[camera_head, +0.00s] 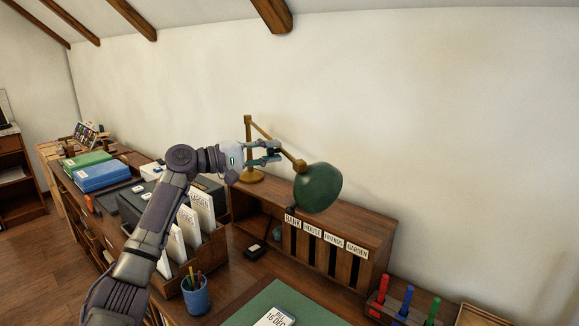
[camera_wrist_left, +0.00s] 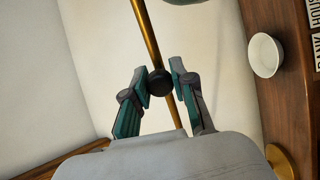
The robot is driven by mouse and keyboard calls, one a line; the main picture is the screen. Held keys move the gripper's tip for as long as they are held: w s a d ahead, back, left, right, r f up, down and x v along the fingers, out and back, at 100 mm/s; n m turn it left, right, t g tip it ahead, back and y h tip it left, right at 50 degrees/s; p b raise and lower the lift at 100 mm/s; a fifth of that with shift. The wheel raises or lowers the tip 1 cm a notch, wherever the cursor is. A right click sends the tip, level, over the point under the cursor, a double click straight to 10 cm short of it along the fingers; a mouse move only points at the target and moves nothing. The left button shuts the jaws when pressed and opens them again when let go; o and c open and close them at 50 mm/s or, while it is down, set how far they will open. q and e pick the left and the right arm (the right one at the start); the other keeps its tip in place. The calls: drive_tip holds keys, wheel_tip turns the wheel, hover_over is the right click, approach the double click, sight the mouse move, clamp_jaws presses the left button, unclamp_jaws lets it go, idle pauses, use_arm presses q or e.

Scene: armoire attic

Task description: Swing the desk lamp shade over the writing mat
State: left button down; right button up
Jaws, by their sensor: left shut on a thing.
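The desk lamp has a green shade (camera_head: 318,187) on a brass arm, with a brass post and round base (camera_head: 251,176) on top of the desk's shelf unit. The shade hangs in front of the labelled slots, up and to the right of the green writing mat (camera_head: 262,303). My left gripper (camera_head: 276,151) is at the lamp's arm. In the left wrist view its fingers (camera_wrist_left: 159,80) are shut on a black knob (camera_wrist_left: 159,83) on the brass rod. The shade's edge shows at the top of that view. My right gripper is not in view.
A paper marked 16 DEC (camera_head: 275,318) lies on the mat. A blue pen cup (camera_head: 196,296) and a card rack (camera_head: 206,258) stand left of it. Red, blue and green upright pieces (camera_head: 407,300) stand at right. The left wrist view shows a white bowl (camera_wrist_left: 265,56).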

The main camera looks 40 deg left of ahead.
use_arm(q)
drive_tip(key=s+a+m+g+h, duration=0.2)
drive_tip(key=s+a+h, duration=0.1)
drive_tip(key=s+a, duration=0.2)
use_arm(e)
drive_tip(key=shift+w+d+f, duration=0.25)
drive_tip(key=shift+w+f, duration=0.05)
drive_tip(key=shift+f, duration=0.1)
use_arm(q)
drive_tip(key=c, duration=0.9)
unclamp_jaws()
drive_tip(key=shift+c, duration=0.2)
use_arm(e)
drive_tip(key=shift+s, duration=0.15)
use_arm(q)
drive_tip(key=v, duration=1.2)
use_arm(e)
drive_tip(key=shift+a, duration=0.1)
